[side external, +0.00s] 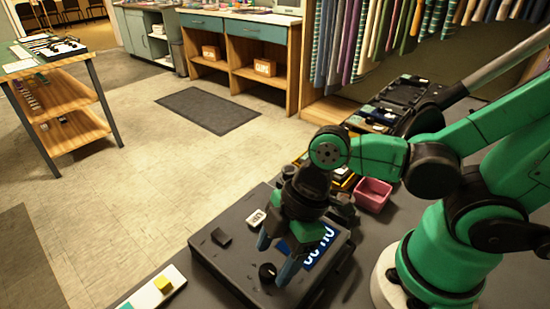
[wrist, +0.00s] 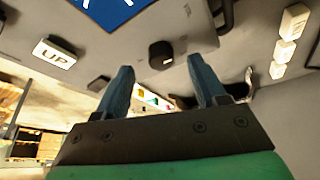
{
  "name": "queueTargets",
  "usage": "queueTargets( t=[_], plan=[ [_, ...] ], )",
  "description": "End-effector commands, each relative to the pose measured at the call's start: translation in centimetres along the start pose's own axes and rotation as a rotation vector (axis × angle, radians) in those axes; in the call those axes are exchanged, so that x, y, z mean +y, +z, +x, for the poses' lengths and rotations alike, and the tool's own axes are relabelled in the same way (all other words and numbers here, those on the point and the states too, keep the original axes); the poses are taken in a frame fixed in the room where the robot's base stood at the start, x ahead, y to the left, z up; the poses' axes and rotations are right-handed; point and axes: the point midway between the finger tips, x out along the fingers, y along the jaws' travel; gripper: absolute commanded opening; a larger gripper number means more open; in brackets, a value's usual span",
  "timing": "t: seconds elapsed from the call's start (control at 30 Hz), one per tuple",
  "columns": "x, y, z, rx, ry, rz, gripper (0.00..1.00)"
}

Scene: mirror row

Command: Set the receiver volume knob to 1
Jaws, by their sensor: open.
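The receiver (side external: 215,262) appears as a dark grey panel on the bench in the side view. A small black knob (side external: 267,271) stands on it near my fingertips; I take it to be the volume knob. In the wrist view the knob (wrist: 161,55) lies between and just beyond the fingertips, with a gap on both sides. Small pale marks sit beside it, too small to read. My gripper (side external: 273,265) is open, its two blue-grey fingers pointing at the panel; the wrist view shows the empty gripper (wrist: 161,68) too. The knob's exact setting cannot be read.
A white UP button (side external: 256,217), a black block (side external: 221,237) and a blue lettered display (side external: 318,243) are on the panel. The wrist view shows several white blocks, one at upper right (wrist: 295,22). A pink bin (side external: 373,195) stands behind; a yellow block (side external: 163,284) lies at front left.

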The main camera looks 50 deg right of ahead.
Motion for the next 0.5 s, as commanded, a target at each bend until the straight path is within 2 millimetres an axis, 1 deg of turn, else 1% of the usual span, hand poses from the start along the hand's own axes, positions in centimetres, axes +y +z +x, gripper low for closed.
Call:
queueTargets(
  t=[0.2,0.5],
  plan=[
    [0.0,0.0,1.2,0.000,0.001,0.000,0.64],
    [-0.1,0.1,1.8,0.001,0.001,0.001,0.64]
  ],
)
